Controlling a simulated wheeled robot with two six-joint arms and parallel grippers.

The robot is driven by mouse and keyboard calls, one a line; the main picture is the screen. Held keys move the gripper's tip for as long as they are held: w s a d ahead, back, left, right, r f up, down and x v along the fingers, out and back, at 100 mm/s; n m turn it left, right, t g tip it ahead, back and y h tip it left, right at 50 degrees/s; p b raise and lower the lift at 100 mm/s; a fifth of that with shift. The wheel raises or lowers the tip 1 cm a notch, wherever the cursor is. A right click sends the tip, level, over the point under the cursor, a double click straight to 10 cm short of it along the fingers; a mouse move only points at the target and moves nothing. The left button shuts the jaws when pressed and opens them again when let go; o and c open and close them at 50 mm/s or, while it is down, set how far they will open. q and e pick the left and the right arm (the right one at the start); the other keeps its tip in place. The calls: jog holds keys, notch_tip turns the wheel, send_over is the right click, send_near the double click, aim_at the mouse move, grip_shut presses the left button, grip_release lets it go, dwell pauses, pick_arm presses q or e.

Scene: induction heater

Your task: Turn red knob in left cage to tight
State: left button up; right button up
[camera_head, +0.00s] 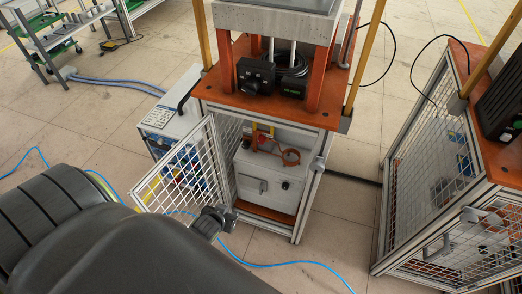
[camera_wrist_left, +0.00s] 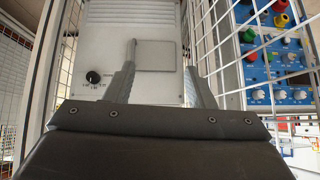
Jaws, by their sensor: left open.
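The left cage (camera_head: 317,185) stands open at the front, its mesh door (camera_head: 180,165) swung out to the left. My right gripper is not in view.
A blue control panel (camera_wrist_left: 270,60) with several coloured knobs and sockets, some red, shows beyond the mesh at right in the wrist view. A second cage (camera_head: 430,180) stands to the right. Blue hose (camera_head: 290,264) lies on the floor.

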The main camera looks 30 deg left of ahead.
pick_arm(q)
jog(key=w+r+t+b, duration=0.2)
jog(key=w+r+b, duration=0.1)
jog(key=w+r, duration=0.3)
jog(key=n+t+b, duration=0.2)
jog(key=t+b, duration=0.1)
send_near(260, 142)
jog(key=shift+y, duration=0.3)
jog(key=b+x, duration=0.1)
jog(key=x, duration=0.1)
jog(key=b+x, duration=0.1)
jog(key=x, duration=0.2)
jog(key=b+x, duration=0.1)
jog(key=x, duration=0.1)
jog(key=shift+w+d+f, duration=0.15)
jog(key=shift+d+f, duration=0.1)
jog(key=shift+w+a+f, duration=0.15)
jog(key=shift+w, duration=0.45)
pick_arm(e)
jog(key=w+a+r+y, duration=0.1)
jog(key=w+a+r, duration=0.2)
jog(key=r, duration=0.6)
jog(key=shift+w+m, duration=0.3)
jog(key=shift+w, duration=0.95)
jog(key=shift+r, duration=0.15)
pick_arm(q)
jog(key=c, duration=1)
